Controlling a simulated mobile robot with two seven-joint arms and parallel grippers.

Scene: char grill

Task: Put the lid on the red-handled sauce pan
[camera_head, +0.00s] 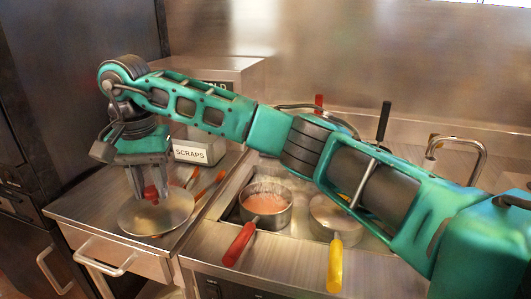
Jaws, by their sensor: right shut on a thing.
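The red-handled sauce pan (265,219) stands open in the well at the middle, with pinkish sauce inside; its red handle (239,244) points to the front left. The round metal lid (157,218) with a red knob (151,193) is over the left counter, left of the pan. I cannot tell whether it touches the counter. My right gripper (149,192) reaches across from the right, points down and is shut on the lid's knob. My left gripper is out of view.
A yellow-handled pan (335,240) stands right of the red-handled one, partly behind my arm. More pans with red and black handles (384,120) are behind. Orange-handled utensils (209,186) lie beside the lid. A SCRAPS bin (190,153) and a faucet (460,143) stand farther back.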

